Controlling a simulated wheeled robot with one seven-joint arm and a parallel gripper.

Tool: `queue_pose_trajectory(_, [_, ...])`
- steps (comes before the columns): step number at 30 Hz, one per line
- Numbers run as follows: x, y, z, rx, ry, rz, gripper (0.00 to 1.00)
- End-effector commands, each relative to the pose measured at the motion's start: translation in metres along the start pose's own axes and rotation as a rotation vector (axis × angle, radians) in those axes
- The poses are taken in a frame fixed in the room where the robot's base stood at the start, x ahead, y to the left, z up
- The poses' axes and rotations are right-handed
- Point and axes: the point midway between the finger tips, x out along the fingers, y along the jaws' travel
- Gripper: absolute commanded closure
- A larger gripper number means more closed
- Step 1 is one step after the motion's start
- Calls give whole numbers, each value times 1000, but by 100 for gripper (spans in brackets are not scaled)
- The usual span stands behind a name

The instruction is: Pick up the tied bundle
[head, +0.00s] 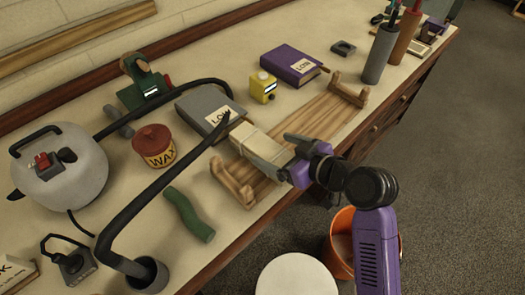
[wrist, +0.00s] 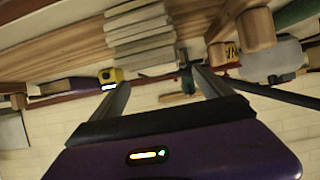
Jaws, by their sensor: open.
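The tied bundle (head: 258,150) is a pale, cream stack of flat pieces with a thin band around it. It lies on the slatted wooden rack (head: 325,118), near the rack's left end. In the wrist view the bundle (wrist: 140,28) shows as layered pale strips at the top, beyond the fingertips and roughly between their lines. My gripper (head: 288,156) is at the bundle's right end in the head view, with its fingers pointing towards it. In the wrist view the fingers of my gripper (wrist: 156,76) are wide apart with nothing between them. The gripper hides the bundle's right end in the head view.
A grey book (head: 207,108) and a wax tin (head: 154,146) stand close behind and left of the rack. A yellow device (head: 262,87) and a purple book (head: 291,64) are behind it. A green roll (head: 190,213) lies in front-left. An orange bucket (head: 342,240) stands below the table edge.

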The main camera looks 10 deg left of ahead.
Motion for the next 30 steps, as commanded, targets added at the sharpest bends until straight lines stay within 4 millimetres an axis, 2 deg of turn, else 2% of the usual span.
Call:
queue_pose_trajectory(13, [54, -1, 5, 0, 0, 2, 10])
queue_pose_trajectory(23, [61, 0, 5, 1, 1, 4, 10])
queue_pose_trajectory(30, [61, 0, 5, 1, 1, 4, 58])
